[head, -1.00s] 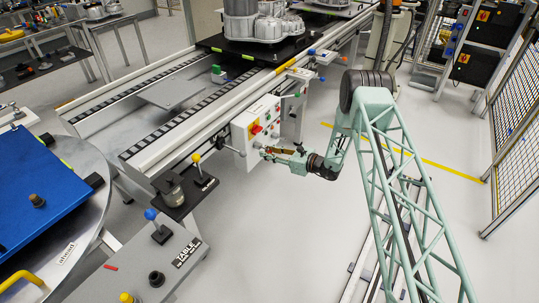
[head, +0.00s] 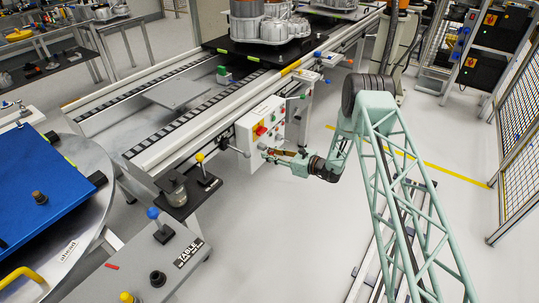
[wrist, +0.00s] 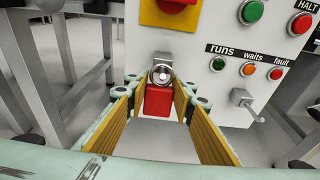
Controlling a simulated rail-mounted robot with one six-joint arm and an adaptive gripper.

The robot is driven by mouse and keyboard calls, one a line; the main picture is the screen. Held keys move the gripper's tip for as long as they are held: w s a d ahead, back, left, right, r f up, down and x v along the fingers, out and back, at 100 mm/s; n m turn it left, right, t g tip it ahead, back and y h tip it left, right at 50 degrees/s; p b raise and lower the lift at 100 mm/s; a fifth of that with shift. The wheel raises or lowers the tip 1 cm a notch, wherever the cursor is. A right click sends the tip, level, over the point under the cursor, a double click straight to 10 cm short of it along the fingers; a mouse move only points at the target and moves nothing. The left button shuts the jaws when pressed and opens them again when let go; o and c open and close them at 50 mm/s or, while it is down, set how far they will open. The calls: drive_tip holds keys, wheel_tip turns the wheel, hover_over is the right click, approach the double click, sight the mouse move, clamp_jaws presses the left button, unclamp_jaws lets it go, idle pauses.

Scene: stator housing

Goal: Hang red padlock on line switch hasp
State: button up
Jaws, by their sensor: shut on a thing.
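The red padlock (wrist: 158,102) is between my gripper's fingertips (wrist: 160,97) in the wrist view, its body hanging below a grey metal shackle. My gripper is shut on it, with a gold-coloured pad at each side. The grey hasp (wrist: 163,57) is on the white panel just above, below the red line switch (wrist: 176,4) on its yellow plate. The shackle overlaps the hasp's lower end; I cannot tell whether it passes through it. In the head view my gripper (head: 266,155) is close in front of the white control box (head: 250,137); the padlock is too small to make out there.
A small lever (wrist: 246,104) sticks out of the panel at the right, below the lamps (wrist: 247,69). A green button (wrist: 252,11) is at the upper right. The conveyor (head: 190,127) runs behind the box. The floor (head: 270,235) in front is clear.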

drive_tip(key=o, duration=1)
drive_tip(key=shift+p+v, duration=0.3)
drive_tip(key=shift+v, duration=2.1)
idle(0.8)
drive_tip(key=v, duration=1.1)
drive_tip(key=shift+s+d, duration=0.15)
drive_tip(key=shift+d, duration=0.15)
drive_tip(key=shift+r, duration=0.2)
idle(0.5)
